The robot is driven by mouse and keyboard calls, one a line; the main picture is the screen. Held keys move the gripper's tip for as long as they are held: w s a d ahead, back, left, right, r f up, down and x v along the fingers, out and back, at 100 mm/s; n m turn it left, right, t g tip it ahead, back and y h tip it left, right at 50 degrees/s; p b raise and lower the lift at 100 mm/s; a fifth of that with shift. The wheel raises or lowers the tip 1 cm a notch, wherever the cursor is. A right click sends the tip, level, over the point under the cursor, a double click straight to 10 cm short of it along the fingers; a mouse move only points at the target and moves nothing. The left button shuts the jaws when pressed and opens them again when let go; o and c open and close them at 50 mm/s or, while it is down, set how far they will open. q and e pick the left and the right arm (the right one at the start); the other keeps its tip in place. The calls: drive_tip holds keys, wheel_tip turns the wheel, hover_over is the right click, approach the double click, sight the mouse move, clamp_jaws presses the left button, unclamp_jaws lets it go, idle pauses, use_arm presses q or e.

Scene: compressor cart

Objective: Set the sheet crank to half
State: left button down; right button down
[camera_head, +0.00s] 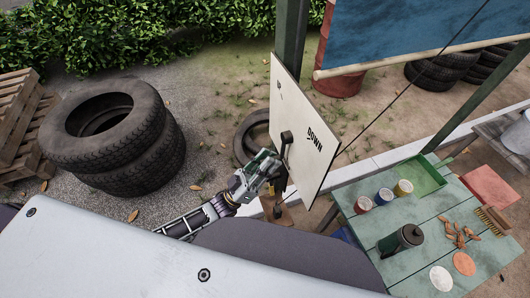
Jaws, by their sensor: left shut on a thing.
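The sheet crank (285,140) is a dark handle mounted on a cream board (300,110) marked "DOWN", which is fixed to a green post. A blue sheet (400,30) with a pale rod along its lower edge hangs at the upper right. A thin dark line runs from the board side up toward the sheet. My left gripper (268,168) is at the board's left face, shut on the crank's lower part. Its fingers partly hide the grip. My right gripper is not in view.
A green table (365,235) at the right holds paint cans, a dark pot (400,241), a green tray (420,177) and a brush (492,221). Stacked tires (115,140) and wooden pallets (20,120) stand at the left.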

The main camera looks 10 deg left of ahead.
use_arm(q)
drive_tip(key=shift+s+d+n+t+y, duration=0.15)
drive_tip(key=shift+s+n+t+y, duration=0.1)
drive_tip(key=shift+n+t+y, duration=0.4)
drive_tip(key=c, duration=1.3)
unclamp_jaws()
drive_tip(key=shift+f, duration=0.15)
drive_tip(key=shift+v, duration=5.9)
